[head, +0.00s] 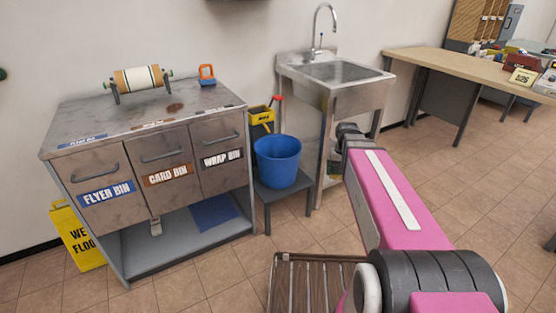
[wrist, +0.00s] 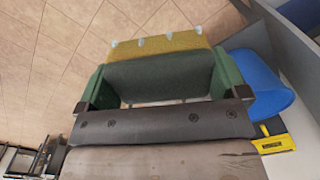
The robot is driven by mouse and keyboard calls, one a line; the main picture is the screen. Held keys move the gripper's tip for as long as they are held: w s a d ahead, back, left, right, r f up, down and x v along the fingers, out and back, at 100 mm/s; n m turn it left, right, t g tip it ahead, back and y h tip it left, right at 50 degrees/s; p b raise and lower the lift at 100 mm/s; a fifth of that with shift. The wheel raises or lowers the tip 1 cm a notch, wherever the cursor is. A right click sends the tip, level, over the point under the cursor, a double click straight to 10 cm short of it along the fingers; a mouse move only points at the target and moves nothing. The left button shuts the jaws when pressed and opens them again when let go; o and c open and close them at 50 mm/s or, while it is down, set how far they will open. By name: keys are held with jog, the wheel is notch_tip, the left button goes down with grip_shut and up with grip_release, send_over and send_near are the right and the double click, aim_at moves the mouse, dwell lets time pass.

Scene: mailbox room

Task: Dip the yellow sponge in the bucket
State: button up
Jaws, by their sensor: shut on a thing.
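In the wrist view my gripper (wrist: 158,80) is shut on the yellow sponge (wrist: 160,44), with a green finger at each side. The sponge shows a yellow part at the far side and a dark green face between the fingers. The blue bucket (head: 277,161) stands upright on a low grey stand beside the cabinet. The bucket also shows at the right of the wrist view (wrist: 262,86), beside and apart from the sponge. In the head view my pink arm reaches toward the sink, and the sponge and fingers are hidden. The inside of the bucket is mostly hidden.
The low grey stand (head: 288,194) is close between the bin cabinet (head: 118,186) and the steel sink (head: 335,85). A yellow box (head: 262,114) is behind the bucket. A slatted wooden piece (head: 300,285) is in front. A desk (head: 455,68) stands at right.

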notch_tip(320, 180, down, 6)
jog(key=shift+f, duration=0.2)
dwell(0.6)
dwell(2.0)
jog(key=shift+r, duration=2.05)
